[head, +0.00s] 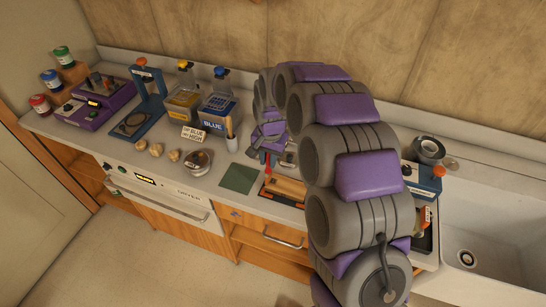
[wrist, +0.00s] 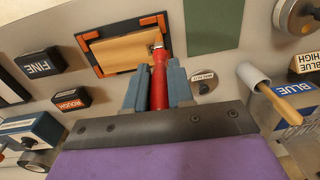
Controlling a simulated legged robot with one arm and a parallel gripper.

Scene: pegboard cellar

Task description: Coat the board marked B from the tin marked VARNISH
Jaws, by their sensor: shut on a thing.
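My gripper (wrist: 155,82) is shut on a red-handled tool (wrist: 159,88). Its metal end lies over the near right corner of a bare wooden board (wrist: 120,52); I cannot tell whether they touch. The board lies in a black tray with orange edges (wrist: 88,40). It also shows in the head view (head: 289,187), partly behind my arm, with the red handle (head: 267,164) beside it. I can read no letter B on it. A small round tin (wrist: 203,87) with an unreadable white label stands right of my gripper; I cannot make out the word VARNISH.
FINE (wrist: 40,63) and ROUGH (wrist: 70,99) blocks lie left of the tray. A green pad (head: 238,179) lies beside it. A cup with a wooden handle (head: 231,137), blue tank (head: 215,112) and yellow tank (head: 183,103) stand behind. A sink (head: 490,215) is at right.

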